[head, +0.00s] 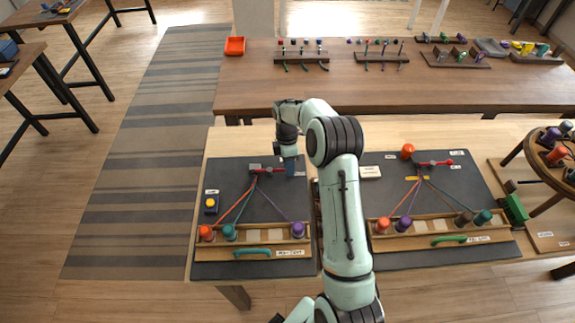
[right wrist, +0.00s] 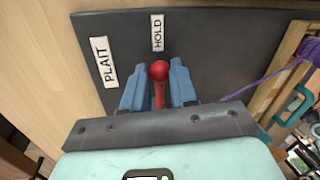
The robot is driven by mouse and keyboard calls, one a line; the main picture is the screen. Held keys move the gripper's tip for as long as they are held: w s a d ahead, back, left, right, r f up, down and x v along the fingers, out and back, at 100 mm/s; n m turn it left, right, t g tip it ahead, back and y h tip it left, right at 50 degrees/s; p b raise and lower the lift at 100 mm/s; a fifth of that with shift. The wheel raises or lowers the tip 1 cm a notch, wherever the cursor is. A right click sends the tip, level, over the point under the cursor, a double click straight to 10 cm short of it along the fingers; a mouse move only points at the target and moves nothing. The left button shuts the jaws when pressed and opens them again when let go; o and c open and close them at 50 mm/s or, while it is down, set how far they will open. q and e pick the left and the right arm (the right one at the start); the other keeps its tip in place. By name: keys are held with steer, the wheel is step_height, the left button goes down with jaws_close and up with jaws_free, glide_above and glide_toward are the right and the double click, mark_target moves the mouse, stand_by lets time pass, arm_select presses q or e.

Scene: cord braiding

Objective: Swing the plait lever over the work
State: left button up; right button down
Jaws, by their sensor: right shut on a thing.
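The plait lever is a red rod with a round red knob (right wrist: 159,70), and it lies on the dark left board (head: 225,180). My right gripper (right wrist: 159,88) is shut on the lever, with its blue fingers on either side of the rod. The knob points toward the HOLD label (right wrist: 157,33); the PLAIT label (right wrist: 109,62) lies to its left in the right wrist view. In the head view the lever runs right from a grey block (head: 262,168) to my right gripper (head: 289,167). Red, teal and purple cords (head: 273,202) fan from this block. My left gripper is out of view.
A wooden rack (head: 262,240) holds red, teal and purple bobbins at the left board's front. A second board (head: 385,180) with a similar lever and rack stands right of my arm. A round stool (head: 550,165) with bobbins is at far right.

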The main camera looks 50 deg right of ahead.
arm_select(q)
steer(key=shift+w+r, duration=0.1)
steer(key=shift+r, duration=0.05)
arm_select(e)
steer(key=shift+w+d+r, duration=0.1)
steer(key=shift+w+r, duration=0.05)
steer(key=shift+w, duration=0.05)
steer(key=c, duration=0.9)
jaws_free()
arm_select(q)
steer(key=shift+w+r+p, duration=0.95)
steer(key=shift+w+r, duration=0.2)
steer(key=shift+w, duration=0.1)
arm_select(e)
steer(key=r, duration=0.4)
steer(key=w+d+r, duration=0.1)
steer(key=r, duration=0.3)
steer(key=w+r, duration=0.1)
steer(key=r, duration=0.4)
steer(key=shift+d, duration=0.2)
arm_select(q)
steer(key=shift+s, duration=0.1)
